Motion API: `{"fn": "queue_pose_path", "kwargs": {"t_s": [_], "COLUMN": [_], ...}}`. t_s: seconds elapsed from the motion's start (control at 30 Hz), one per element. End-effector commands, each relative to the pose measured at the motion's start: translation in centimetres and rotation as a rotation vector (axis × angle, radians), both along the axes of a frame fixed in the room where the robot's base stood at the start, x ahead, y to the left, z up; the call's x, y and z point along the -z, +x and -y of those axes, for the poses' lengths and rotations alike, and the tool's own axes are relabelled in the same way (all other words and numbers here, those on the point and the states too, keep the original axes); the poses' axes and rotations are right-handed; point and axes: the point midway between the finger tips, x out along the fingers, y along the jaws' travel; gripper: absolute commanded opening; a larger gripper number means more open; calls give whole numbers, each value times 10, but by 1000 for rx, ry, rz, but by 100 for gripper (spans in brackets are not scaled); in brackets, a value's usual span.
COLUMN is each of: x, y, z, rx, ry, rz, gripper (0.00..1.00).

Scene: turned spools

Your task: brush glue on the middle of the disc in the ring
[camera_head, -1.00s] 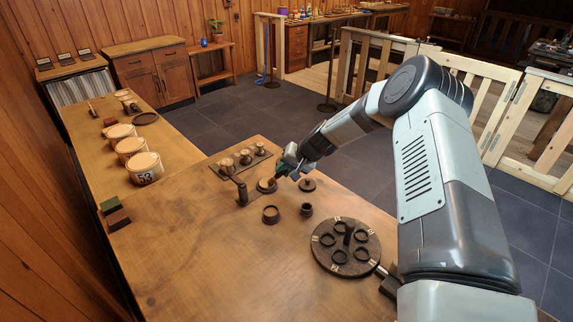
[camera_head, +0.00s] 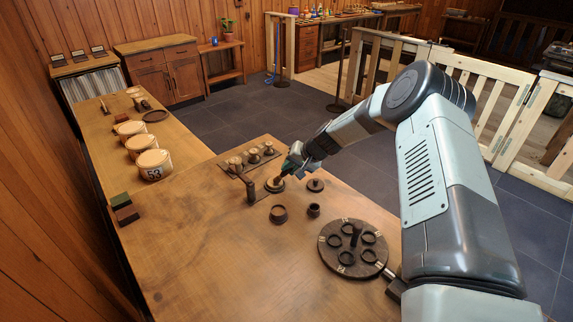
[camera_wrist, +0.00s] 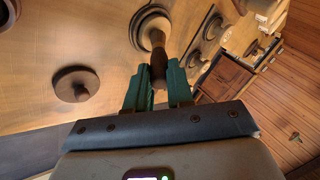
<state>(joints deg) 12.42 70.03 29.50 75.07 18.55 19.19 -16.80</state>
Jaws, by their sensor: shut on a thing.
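The ring (camera_head: 274,188) lies on the bench with a pale disc (camera_head: 274,184) inside it. In the wrist view the ring (camera_wrist: 140,22) is at the top centre, with the disc partly hidden behind the brush. My gripper (camera_head: 288,172) is right over it. In the wrist view the green fingers of my gripper (camera_wrist: 160,76) are shut on the dark handle of a brush (camera_wrist: 158,64). The brush's pale end points at the disc's middle; I cannot tell if it touches. The glue is not clearly seen.
A dark upright cylinder (camera_head: 251,191) stands left of the ring, and a rack with several spools (camera_head: 235,164) behind.

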Motion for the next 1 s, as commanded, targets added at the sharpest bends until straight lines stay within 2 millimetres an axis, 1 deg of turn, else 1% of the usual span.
{"fn": "queue_pose_path", "kwargs": {"t_s": [0.03,0.2,0.23,0.87,0.9,1.0], "x": [0,0,0,0,0,0], "y": [-3,-15,-17,24,25,17], "z": [4,15,11,-31,-31,-21], "rx": [2,1,-4,-3,-1,2], "ry": [1,0,0,0,0,1], "rz": [-1,-1,-1,2,1,-2], "gripper": [0,0,0,0,0,0]}}
